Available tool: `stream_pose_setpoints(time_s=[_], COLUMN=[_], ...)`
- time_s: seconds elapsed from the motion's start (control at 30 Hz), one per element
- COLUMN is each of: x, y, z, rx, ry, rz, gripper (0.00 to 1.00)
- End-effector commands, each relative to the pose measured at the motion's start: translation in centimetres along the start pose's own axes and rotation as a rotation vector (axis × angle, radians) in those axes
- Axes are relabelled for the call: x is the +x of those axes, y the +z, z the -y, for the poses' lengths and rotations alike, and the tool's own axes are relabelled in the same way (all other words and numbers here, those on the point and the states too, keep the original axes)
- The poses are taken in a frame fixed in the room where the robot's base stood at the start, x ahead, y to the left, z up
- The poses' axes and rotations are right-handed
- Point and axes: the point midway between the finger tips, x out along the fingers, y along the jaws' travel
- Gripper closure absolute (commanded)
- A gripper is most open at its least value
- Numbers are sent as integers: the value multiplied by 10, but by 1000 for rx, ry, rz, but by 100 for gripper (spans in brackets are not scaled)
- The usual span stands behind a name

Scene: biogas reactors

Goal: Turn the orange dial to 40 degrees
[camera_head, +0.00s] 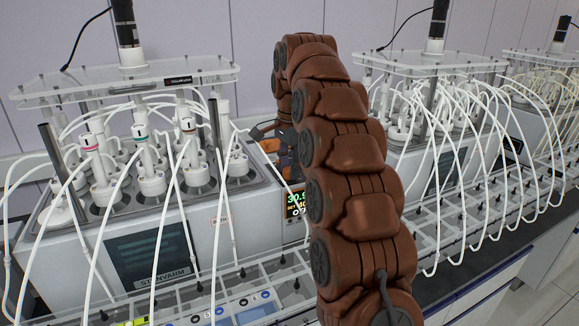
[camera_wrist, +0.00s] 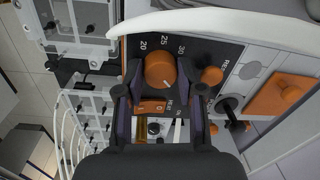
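The orange dial (camera_wrist: 159,68) is in the upper middle of the wrist view, on a dark panel marked 20, 25 and 30. A short pale line on it points to the lower right. My gripper (camera_wrist: 161,79) has one finger on each side of the dial, with gaps showing between fingers and knob. I cannot tell whether the tips are level with it. In the head view my gripper (camera_head: 283,140) is small and mostly hidden behind my brown arm. The display (camera_head: 297,204) below it shows about 30.9 and a SET line near 40, partly covered.
An orange rocker switch (camera_wrist: 152,106) and a smaller orange knob (camera_wrist: 212,75) sit close to the fingers. A larger orange piece (camera_wrist: 283,95) is at the right. White tubes and the reactor bath (camera_head: 160,250) crowd the left, and more reactors stand at the right.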

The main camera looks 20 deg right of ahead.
Motion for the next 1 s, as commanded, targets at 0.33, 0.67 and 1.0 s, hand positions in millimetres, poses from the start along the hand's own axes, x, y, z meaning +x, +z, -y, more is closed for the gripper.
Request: stream_pose_setpoints(time_s=[0.33,0.67,1.0], x=[0,-2,-4], y=[0,1,0], z=[0,0,0], rx=[-1,-54,-327], ry=[0,2,1], rz=[1,5,19], gripper=[39,39,39])
